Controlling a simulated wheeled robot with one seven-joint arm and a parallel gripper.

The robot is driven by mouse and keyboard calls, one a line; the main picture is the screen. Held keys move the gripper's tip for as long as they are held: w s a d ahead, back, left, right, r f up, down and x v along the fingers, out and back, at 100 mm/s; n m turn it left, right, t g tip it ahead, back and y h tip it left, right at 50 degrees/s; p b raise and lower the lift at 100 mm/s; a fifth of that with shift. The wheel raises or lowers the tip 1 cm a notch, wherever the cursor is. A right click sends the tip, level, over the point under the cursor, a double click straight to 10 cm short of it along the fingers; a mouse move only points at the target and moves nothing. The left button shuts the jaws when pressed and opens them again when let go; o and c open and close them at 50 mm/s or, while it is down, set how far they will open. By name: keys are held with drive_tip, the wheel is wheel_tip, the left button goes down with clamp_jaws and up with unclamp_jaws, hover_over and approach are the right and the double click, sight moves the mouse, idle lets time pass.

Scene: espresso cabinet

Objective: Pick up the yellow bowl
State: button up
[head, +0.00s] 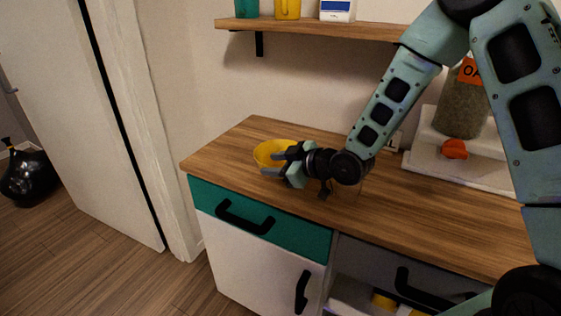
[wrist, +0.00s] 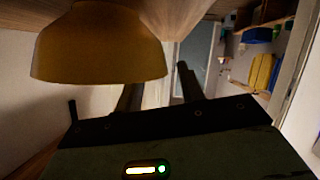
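The yellow bowl (head: 265,152) sits on the wooden counter near its left end. My gripper (head: 279,162) is at the bowl's near right side, with its fingers pointing left and spread apart. One finger overlaps the bowl in the head view, and the other is nearer the front edge. In the wrist view the bowl (wrist: 98,45) looms large at the upper left, close to one finger. My gripper (wrist: 158,90) shows a clear gap between its fingers there. I cannot tell whether a finger touches the bowl.
The wooden counter (head: 228,147) is clear around the bowl. A shelf (head: 310,28) with a yellow cup (head: 287,9) hangs above. An appliance with a bean container (head: 461,105) stands right. Below are a green drawer (head: 262,222) and a black handle (head: 302,292).

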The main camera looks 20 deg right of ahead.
drive_tip(key=shift+x, duration=1.5)
clamp_jaws()
